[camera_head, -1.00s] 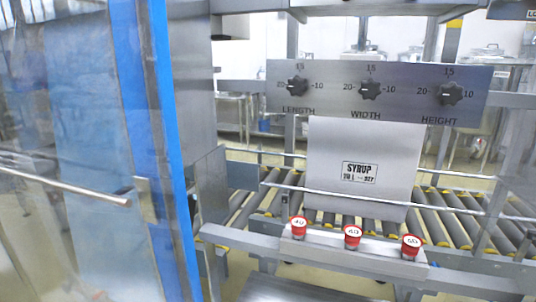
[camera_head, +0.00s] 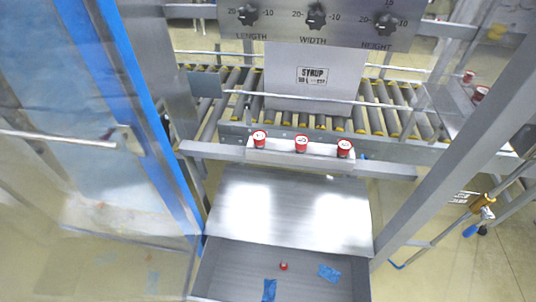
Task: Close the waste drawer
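The waste drawer (camera_head: 235,262) is a grey metal tray at the bottom centre, pulled out toward me from under a shiny steel panel (camera_head: 290,210). Inside it lie a small red-topped piece (camera_head: 283,266) and two blue scraps, one at the bottom (camera_head: 269,290) and one to the right (camera_head: 329,273). Its front edge and any handle are cut off by the bottom of the picture. My gripper is not in view.
A transparent door with a blue edge (camera_head: 150,130) and a bar handle (camera_head: 62,137) stands on the left. A slanted metal post (camera_head: 440,170) rises on the right.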

